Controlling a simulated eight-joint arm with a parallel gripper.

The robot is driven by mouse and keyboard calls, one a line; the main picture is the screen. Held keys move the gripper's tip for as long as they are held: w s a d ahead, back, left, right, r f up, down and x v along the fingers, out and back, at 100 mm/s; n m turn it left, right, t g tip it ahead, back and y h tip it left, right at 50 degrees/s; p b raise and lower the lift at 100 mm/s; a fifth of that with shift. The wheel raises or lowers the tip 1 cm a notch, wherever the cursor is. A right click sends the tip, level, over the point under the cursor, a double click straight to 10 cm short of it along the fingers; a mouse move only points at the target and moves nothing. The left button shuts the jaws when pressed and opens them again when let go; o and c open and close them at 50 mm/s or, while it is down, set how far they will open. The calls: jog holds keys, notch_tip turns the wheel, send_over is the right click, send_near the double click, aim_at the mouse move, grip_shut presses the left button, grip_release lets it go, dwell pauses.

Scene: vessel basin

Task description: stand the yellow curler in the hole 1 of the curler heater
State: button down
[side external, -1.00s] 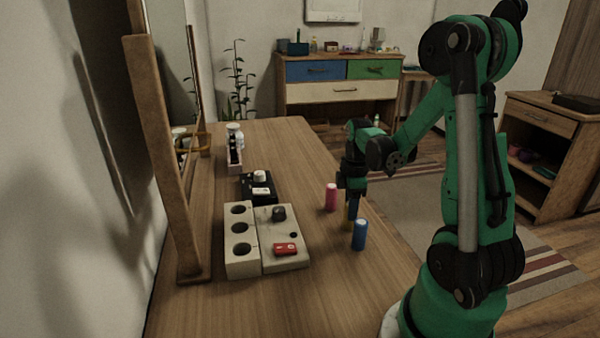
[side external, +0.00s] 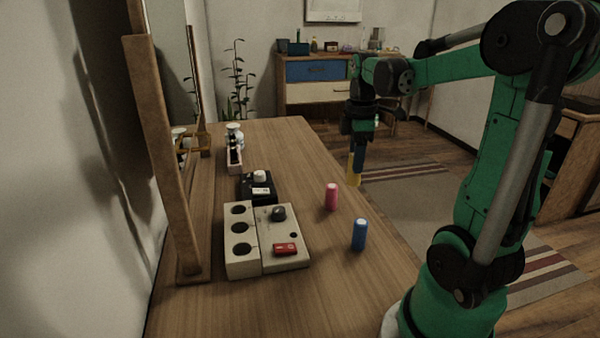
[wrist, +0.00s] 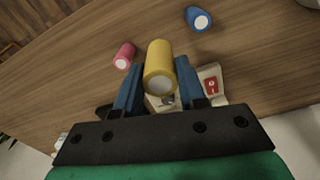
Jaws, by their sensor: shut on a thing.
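The yellow curler (side external: 354,170) is held upright in my gripper (side external: 358,157), above the table's right edge. In the wrist view the yellow curler (wrist: 159,66) is between the two blue fingers of my gripper (wrist: 160,80), which are shut on it. The curler heater (side external: 266,238) is a beige block on the table, with three dark holes in a row along its left side; all three look empty. I cannot read any hole numbers. In the wrist view the heater (wrist: 212,73) is partly hidden behind the curler and fingers.
A pink curler (side external: 332,197) and a blue curler (side external: 359,234) stand on the table (side external: 330,282), right of the heater. A black box (side external: 257,188) and a small bottle holder (side external: 234,158) are behind the heater. A wooden-framed mirror (side external: 160,150) stands along the left.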

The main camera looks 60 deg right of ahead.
notch_tip(320, 180, up, 8)
jog(key=shift+f, duration=0.15)
jog(key=shift+w+a+r, duration=0.1)
jog(key=shift+w+r, duration=0.05)
jog(key=shift+r, duration=0.15)
jog(key=w+a+r+n, duration=0.1)
jog(key=w+a+n, duration=0.3)
jog(key=w+a, duration=0.3)
jog(key=n, duration=0.5)
send_over(240, 235)
jog(key=s+a, duration=0.2)
jog(key=s, duration=0.1)
jog(key=f, duration=1.9)
jog(key=shift+w+a, duration=0.15)
jog(key=shift+a, duration=0.05)
jog(key=shift+f, duration=0.1)
jog(key=c, duration=0.5)
grip_release()
